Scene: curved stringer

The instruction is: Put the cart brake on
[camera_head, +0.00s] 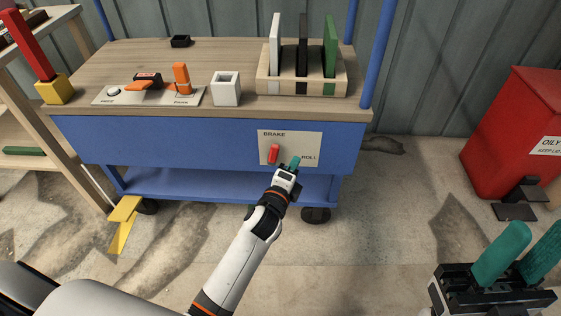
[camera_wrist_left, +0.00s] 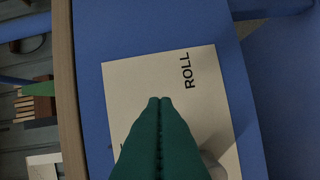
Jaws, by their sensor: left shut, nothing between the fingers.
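The blue cart (camera_head: 200,140) has a cream panel (camera_head: 308,141) on its front, lettered BRAKE at the upper left and ROLL at the right. A short red brake lever (camera_head: 273,154) stands on the panel below BRAKE, left of ROLL. My left gripper (camera_head: 296,160) is shut and empty in front of the panel, just right of the lever and apart from it. In the left wrist view its green fingers (camera_wrist_left: 159,102) meet before the panel (camera_wrist_left: 130,85) near ROLL; the red lever does not show there. My right gripper (camera_head: 535,236) is open and empty at the lower right.
The cart top holds a rack (camera_head: 300,82) with upright boards, a white cup (camera_head: 226,89) and a switch plate (camera_head: 148,95). A yellow pedal-like part (camera_head: 123,218) is at the cart's lower left. A red bin (camera_head: 510,130) stands right. Floor between is mostly clear.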

